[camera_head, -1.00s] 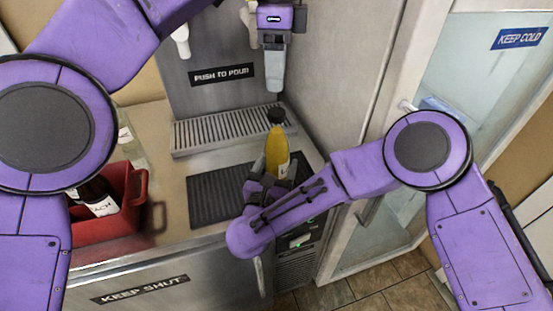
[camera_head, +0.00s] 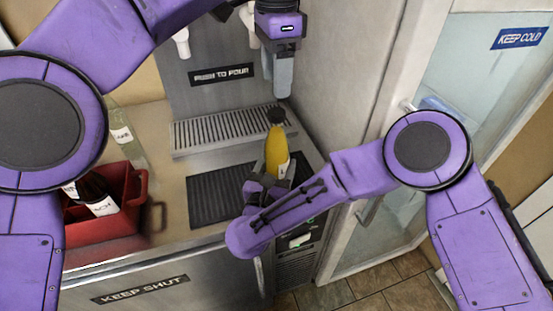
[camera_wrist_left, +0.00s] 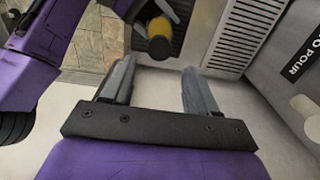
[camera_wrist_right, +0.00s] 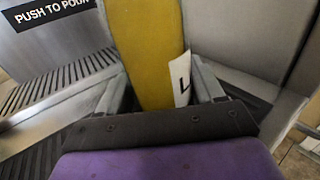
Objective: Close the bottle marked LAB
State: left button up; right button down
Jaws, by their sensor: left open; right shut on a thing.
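A yellow bottle (camera_head: 277,153) with a dark top (camera_head: 277,116) stands roughly upright at the front of the dispenser. Its white label shows only a letter "L" in the right wrist view (camera_wrist_right: 182,80). My right gripper (camera_head: 268,185) is shut around the lower part of the bottle. My left gripper (camera_head: 283,93) is open and points down, above and apart from the bottle's top. In the left wrist view, the dark top (camera_wrist_left: 160,46) lies beyond the open fingers. I cannot tell whether the top is a fastened closure.
A red crate (camera_head: 137,187) with dark labelled bottles (camera_head: 97,196) stands at the left, with a clear bottle (camera_head: 122,132) behind it. The dispenser's drip grate (camera_head: 230,128) and a dark mat (camera_head: 217,197) lie left of the yellow bottle. A glass-door fridge (camera_head: 480,80) is at the right.

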aim_at(276, 112)
pick_arm(q)
notch_tip(276, 112, down, 7)
jog(key=shift+r, duration=0.1)
dwell(0.3)
